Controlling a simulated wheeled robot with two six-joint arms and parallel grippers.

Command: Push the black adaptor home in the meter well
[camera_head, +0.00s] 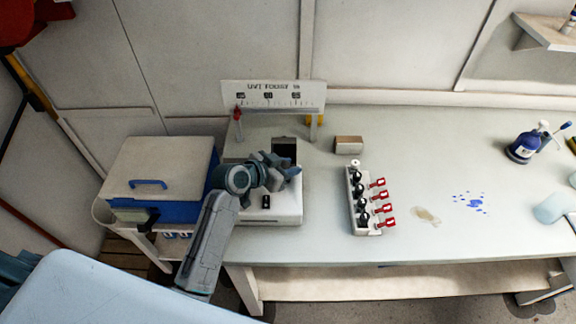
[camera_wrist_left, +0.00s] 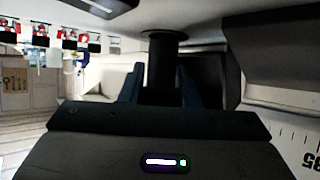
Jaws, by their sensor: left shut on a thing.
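My left gripper (camera_head: 288,172) is over the white meter (camera_head: 284,214) on the bench. In the left wrist view its two blue fingers (camera_wrist_left: 160,90) are shut on the black adaptor (camera_wrist_left: 164,62), a dark cylinder with a wider rim at its far end. The rim is close against the pale meter surface (camera_wrist_left: 210,18), and I cannot tell whether a gap is left or how deep it sits. The adaptor and the well are hidden behind the gripper in the head view. My right gripper is not in view.
A white rack (camera_head: 357,205) with black-topped items and red tags stands to the right. A small brown box (camera_head: 348,145) is behind it. A scale board (camera_head: 272,96) stands behind the meter. A white and blue cooler (camera_head: 155,170) is at left. The bench's right middle is mostly clear.

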